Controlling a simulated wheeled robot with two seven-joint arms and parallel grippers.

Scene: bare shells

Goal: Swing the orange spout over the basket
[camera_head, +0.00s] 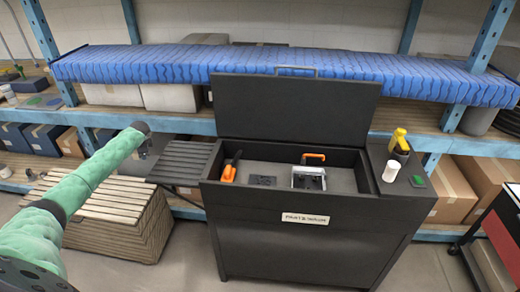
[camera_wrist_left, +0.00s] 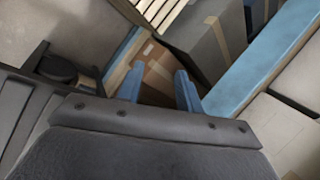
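The orange spout (camera_head: 229,173), with a dark upper part, stands at the left end of the open basin of a black washer cabinet (camera_head: 310,240). A small grey-white basket (camera_head: 309,181) with an orange handle sits in the basin, to the right of the spout and apart from it. My left gripper (camera_head: 144,150) is left of the cabinet, near the dark slatted side shelf, away from the spout. In the left wrist view its two blue fingers (camera_wrist_left: 160,88) are apart with nothing between them. My right gripper is not in view.
The cabinet's lid (camera_head: 295,108) stands open behind the basin. A yellow-topped bottle (camera_head: 399,143), a white container (camera_head: 391,171) and a green square (camera_head: 417,181) are on the right ledge. A dark slatted shelf (camera_head: 182,160) adjoins the left side, beside a slatted crate (camera_head: 115,215).

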